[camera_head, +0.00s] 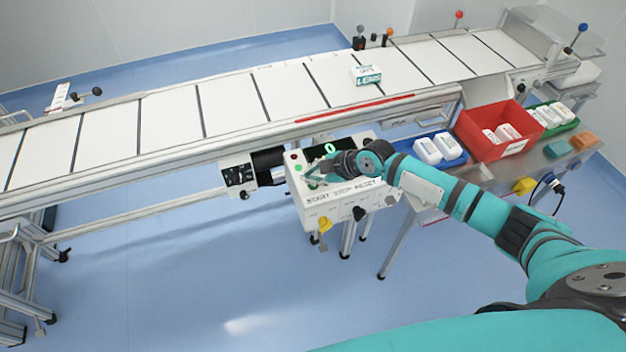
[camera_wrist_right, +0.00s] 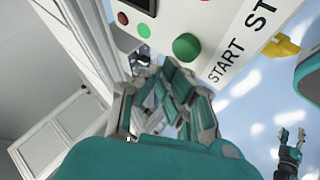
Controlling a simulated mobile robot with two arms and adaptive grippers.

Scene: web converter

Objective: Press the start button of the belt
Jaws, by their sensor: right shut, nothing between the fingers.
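The control box (camera_head: 345,205) of the belt has a white front lettered START STOP RESET. Its large green start button (camera_wrist_right: 186,46) sits beside the START label in the right wrist view. My right gripper (camera_head: 314,177) is at the left part of the box's panel, shut and empty. In the right wrist view its fingertips (camera_wrist_right: 176,72) are just below the green button; I cannot tell whether they touch it. In the head view the gripper hides the button. My left gripper (camera_wrist_right: 291,138) shows small at the lower right of the wrist view, fingers apart and empty.
The belt (camera_head: 225,105) runs behind the box, with a small white-and-teal carton (camera_head: 366,75) on it. A red bin (camera_head: 470,125) and a blue tray (camera_head: 455,161) stand on the right table. A yellow knob (camera_head: 325,224) juts from the box's front.

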